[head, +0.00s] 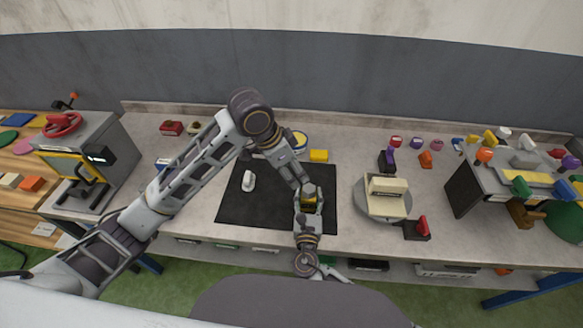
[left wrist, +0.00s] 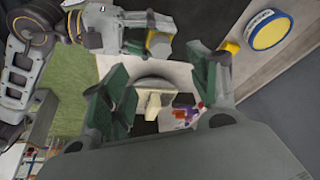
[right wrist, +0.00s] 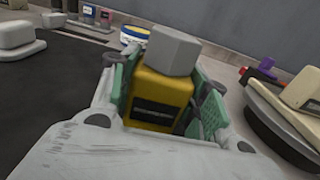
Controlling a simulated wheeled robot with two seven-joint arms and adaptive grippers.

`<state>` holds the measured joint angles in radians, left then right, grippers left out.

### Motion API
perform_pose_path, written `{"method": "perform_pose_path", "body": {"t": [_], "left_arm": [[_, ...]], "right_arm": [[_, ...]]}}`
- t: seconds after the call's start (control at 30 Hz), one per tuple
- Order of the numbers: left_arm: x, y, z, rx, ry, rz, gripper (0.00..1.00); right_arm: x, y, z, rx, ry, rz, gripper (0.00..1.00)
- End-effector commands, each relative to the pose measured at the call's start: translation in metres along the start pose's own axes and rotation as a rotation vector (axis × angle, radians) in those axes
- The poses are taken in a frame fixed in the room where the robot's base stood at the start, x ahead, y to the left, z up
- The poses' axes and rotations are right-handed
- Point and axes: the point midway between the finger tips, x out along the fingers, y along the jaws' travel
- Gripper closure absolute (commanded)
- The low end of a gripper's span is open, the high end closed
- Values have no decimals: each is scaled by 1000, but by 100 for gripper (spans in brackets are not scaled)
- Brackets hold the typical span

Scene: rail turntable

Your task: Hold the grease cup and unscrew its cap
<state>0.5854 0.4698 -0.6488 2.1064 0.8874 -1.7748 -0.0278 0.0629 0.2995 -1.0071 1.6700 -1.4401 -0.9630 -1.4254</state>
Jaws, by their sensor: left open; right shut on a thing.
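The grease cup has a yellow body with a dark label (right wrist: 158,100) and a grey faceted cap (right wrist: 172,50) on top. My right gripper (head: 308,207) is shut around the yellow body and holds it upright over the black mat (head: 240,208). My left gripper (head: 307,187) is close to the cup, from the far side. In the left wrist view its fingers (left wrist: 162,75) are apart with nothing between them. There the cup's yellow body (left wrist: 160,44) shows above and beyond the fingers, not between them. In the head view the grippers partly hide the cup.
A white object (head: 248,180) lies on the mat. Behind the mat are a round tin (head: 299,138) and a yellow block (head: 319,156). The turntable (head: 370,207) stands to the right, with a grey machine (head: 100,140) at left. The mat's left part is mostly clear.

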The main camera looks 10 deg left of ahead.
Motion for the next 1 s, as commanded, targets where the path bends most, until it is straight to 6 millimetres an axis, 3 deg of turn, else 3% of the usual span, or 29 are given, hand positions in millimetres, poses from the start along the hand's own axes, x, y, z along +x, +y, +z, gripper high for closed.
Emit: {"method": "perform_pose_path", "body": {"t": [0.57,1.0], "left_arm": [[8,0,0,0,-1,1,39],[55,0,0,0,-1,2,39]], "right_arm": [[0,0,0,0,0,0,97],[0,0,0,0,0,0,97]]}}
